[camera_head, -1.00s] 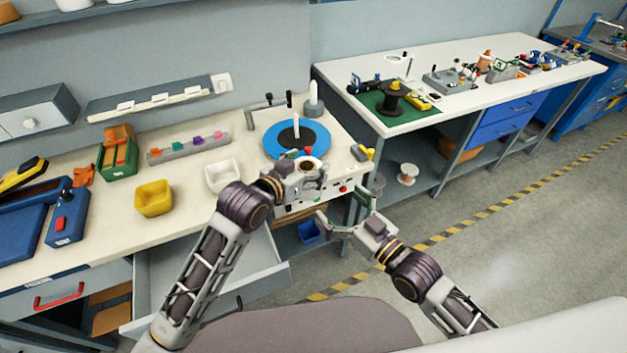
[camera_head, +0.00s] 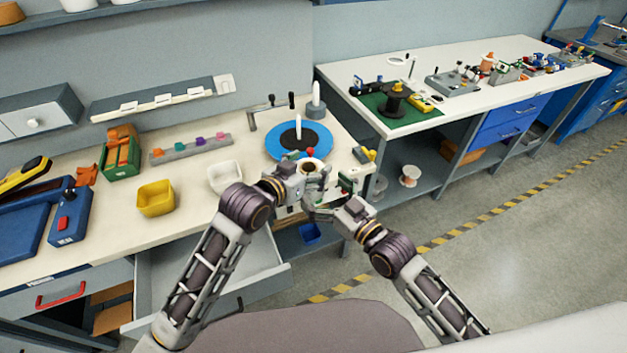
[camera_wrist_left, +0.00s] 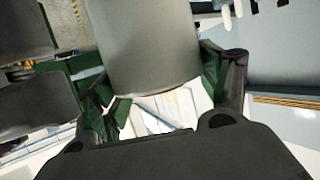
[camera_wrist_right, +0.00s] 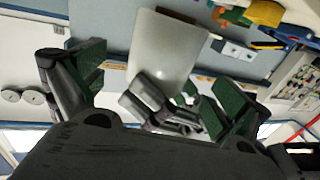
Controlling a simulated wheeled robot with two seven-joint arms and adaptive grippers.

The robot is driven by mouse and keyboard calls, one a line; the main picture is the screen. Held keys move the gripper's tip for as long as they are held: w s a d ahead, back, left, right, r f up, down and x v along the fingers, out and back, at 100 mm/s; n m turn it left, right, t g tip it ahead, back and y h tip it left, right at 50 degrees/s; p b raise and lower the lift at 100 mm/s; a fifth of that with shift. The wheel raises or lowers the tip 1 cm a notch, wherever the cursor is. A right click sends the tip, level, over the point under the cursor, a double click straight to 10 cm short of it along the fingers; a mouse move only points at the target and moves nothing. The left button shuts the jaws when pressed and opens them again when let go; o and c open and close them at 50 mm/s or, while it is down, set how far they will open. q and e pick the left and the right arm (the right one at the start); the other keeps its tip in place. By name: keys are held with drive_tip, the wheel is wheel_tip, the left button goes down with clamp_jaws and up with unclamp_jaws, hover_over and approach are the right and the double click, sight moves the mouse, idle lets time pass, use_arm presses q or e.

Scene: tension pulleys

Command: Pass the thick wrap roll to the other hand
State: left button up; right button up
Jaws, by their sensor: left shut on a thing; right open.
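The thick wrap roll is a grey-white cylinder that fills the top middle of the left wrist view (camera_wrist_left: 150,45). It also shows in the right wrist view (camera_wrist_right: 170,48); in the head view it is mostly hidden behind my grippers. My left gripper (camera_head: 306,178) is shut on the roll, with its green-padded fingers on either side near one end (camera_wrist_left: 165,90). My right gripper (camera_head: 322,200) is open just below and right of it. In the right wrist view its spread green pads (camera_wrist_right: 165,85) lie either side of the roll and my left gripper's fingers. Contact there is unclear.
A blue round turntable (camera_head: 275,148) with a white spindle stands on the bench behind my grippers. A white bin (camera_head: 225,177) and a yellow bin (camera_head: 156,198) stand to the left. An open drawer (camera_head: 250,277) juts out below. The floor (camera_head: 510,270) at right is free.

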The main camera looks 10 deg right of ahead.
drive_tip(key=shift+x, duration=2)
drive_tip(key=shift+c, duration=0.2)
drive_tip(key=c, duration=1.2)
use_arm(q)
drive_tip(key=o, duration=1.4)
drive_tip(key=shift+c, duration=0.2)
use_arm(e)
drive_tip(key=shift+r, duration=0.1)
drive_tip(key=shift+c, duration=0.8)
use_arm(q)
drive_tip(key=v, duration=1.2)
drive_tip(key=shift+w, duration=0.1)
